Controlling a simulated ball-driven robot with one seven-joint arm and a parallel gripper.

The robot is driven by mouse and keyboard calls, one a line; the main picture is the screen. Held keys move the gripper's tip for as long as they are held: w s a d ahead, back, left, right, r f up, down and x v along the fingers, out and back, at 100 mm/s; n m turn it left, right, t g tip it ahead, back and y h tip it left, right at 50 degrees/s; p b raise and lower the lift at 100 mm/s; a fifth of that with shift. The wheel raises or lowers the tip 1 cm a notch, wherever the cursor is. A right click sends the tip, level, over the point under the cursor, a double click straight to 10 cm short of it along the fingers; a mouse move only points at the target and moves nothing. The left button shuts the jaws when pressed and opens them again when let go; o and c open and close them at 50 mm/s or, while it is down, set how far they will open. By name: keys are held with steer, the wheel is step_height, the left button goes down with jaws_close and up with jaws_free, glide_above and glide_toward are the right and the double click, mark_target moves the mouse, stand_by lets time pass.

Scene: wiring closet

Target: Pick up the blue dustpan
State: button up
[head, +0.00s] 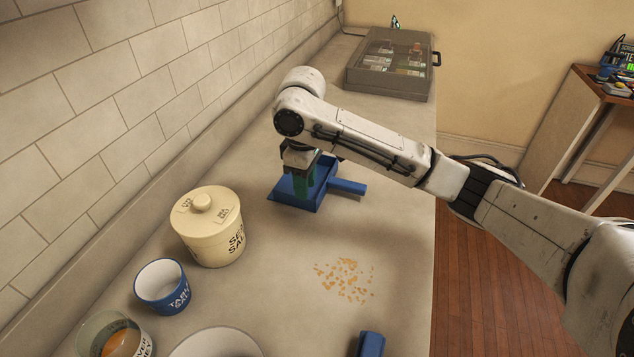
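The blue dustpan (289,195) lies on the counter, its handle (348,187) pointing right. My gripper (304,183) points down at the dustpan, with its greenish fingers in front of or over the pan near the handle side. My arm reaches in from the right, and my wrist and gripper hide part of the pan's back. I cannot tell whether the fingers touch the dustpan or how far apart they are.
Orange crumbs (345,280) lie on the counter (290,275). A cream lidded jar (212,240), a blue cup (163,287), a glass jar (115,340) and a white bowl (215,345) stand left. A blue object (371,344) is cut off below. A clear-lidded case (391,65) stands behind.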

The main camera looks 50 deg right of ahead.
steer(key=shift+f, duration=2.6)
jaws_close()
steer(key=shift+p, duration=0.3)
